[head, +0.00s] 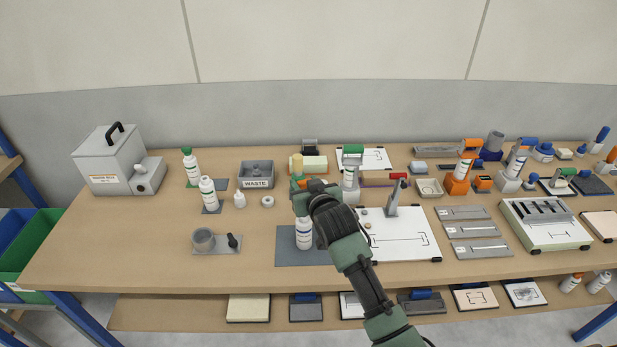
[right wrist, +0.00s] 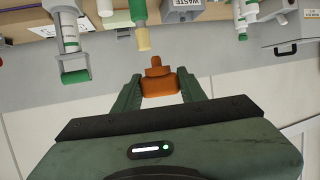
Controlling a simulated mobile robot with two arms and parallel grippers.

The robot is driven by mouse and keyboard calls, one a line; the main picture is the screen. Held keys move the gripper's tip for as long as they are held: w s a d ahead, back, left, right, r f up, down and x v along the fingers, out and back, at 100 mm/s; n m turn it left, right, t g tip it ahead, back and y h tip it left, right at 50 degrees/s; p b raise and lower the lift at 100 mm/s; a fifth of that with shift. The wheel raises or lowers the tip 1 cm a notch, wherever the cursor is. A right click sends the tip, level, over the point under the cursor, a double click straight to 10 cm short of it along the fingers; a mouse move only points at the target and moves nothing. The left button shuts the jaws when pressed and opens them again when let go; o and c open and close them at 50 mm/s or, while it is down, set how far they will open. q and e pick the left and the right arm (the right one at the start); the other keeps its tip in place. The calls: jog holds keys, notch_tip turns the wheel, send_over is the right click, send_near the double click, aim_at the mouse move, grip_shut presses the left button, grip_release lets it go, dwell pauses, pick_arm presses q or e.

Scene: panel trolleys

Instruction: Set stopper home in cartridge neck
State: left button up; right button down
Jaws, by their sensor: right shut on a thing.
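My right gripper (head: 304,190) is above the middle of the bench. In the right wrist view its fingers (right wrist: 159,88) are shut on an orange stepped piece with a narrow tip (right wrist: 156,68), which looks like the stopper. In the head view this piece is not clearly seen behind the gripper. A white labelled bottle (head: 303,236) stands upright on a dark mat, partly covered by the gripper in the picture. I cannot tell whether it is the cartridge, and its neck is hidden. The held piece appears clear of other things. My left gripper is not in view.
A yellow-topped green piece (head: 297,163) and a green-topped stand (head: 352,160) rise near the gripper. The grey WASTE bin (head: 257,174) is to the left. A white board (head: 420,245) with a red-handled clamp (head: 394,195) is to the right.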

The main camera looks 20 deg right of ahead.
jog(key=shift+w+a+f, duration=0.2)
jog(key=shift+w+a, duration=0.05)
jog(key=shift+w, duration=0.25)
jog(key=shift+s+d+f, duration=0.1)
jog(key=shift+s+f, duration=0.2)
jog(key=shift+f, duration=0.25)
jog(key=shift+w+f+b, duration=0.1)
jog(key=shift+f+b, duration=1.75)
jog(key=shift+f, duration=0.95)
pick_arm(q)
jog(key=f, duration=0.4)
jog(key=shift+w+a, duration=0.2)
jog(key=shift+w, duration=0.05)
pick_arm(e)
jog(key=shift+f, duration=0.15)
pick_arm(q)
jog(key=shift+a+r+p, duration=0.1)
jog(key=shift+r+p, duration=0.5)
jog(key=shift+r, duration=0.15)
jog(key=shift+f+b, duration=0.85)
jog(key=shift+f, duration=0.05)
pick_arm(e)
jog(key=shift+f, duration=1.2)
